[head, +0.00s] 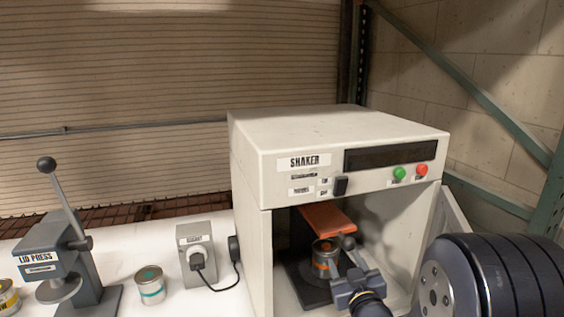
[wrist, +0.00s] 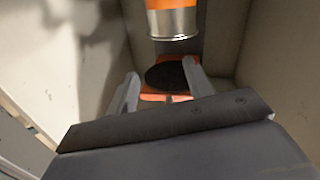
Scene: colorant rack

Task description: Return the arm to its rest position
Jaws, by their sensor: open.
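The shaker (head: 300,140) is a white box with an open front bay. Inside the bay a metal can (head: 325,267) with an orange band stands below an orange plate (head: 327,219). My gripper (head: 347,268) is at the bay's opening, just in front and to the right of the can, partly overlapping it. In the wrist view the fingers (wrist: 160,87) are spread with nothing between them. The can (wrist: 172,22) shows beyond them at the top, apart from the fingertips. The orange plate (wrist: 152,97) with a round black pad shows between and behind the fingers.
The bay's side walls (wrist: 235,35) stand close on both sides of my gripper. A lid press (head: 60,260), a can with a teal band (head: 150,285) and a grey socket box (head: 197,255) with a plugged-in cable stand left of the shaker.

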